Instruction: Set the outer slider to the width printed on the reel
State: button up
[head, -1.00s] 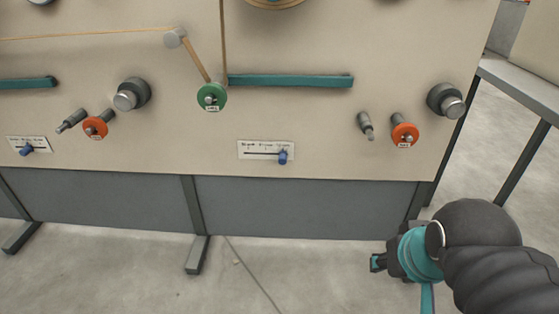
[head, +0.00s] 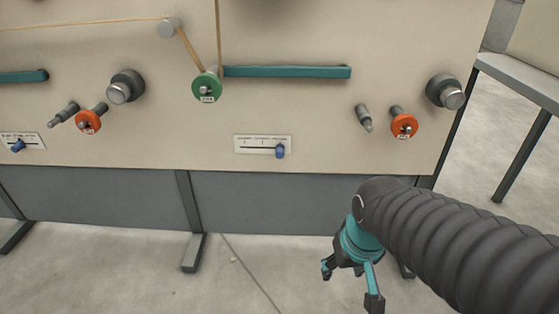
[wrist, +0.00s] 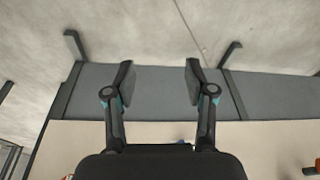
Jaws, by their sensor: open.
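Two sliders with blue knobs sit low on the beige panel. The middle slider's knob (head: 280,151) is at the right part of its slot, under a scale plate (head: 250,143). The left slider's knob (head: 18,145) is towards the left of its plate, which the frame edge cuts off. A green reel (head: 207,86) and orange reels (head: 88,122) (head: 404,125) carry white labels too small to read. My gripper (head: 350,287) is open and empty, below and right of the middle slider. Its spread fingers (wrist: 160,78) show in the wrist view.
Teal bars (head: 288,72) and grey-capped posts (head: 444,92) stick out from the panel (head: 300,110). Grey skirting (head: 260,205) and legs (head: 190,250) stand below it. A grey table (head: 525,82) stands at right. The floor in front looks clear.

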jog(key=w+a+f+t+y+b, duration=0.2)
jog(key=w+a+f+b, duration=0.1)
jog(key=w+a+f, duration=1.05)
jog(key=m+t+h+b, duration=0.15)
jog(key=m+t, duration=0.35)
jog(key=t, duration=0.9)
send_near(279, 157)
jog(key=shift+h, duration=0.35)
jog(key=w, duration=1)
jog(key=shift+w+a+r, duration=0.2)
jog(key=shift+w+a, duration=0.1)
jog(key=shift+w, duration=0.1)
grip_shut()
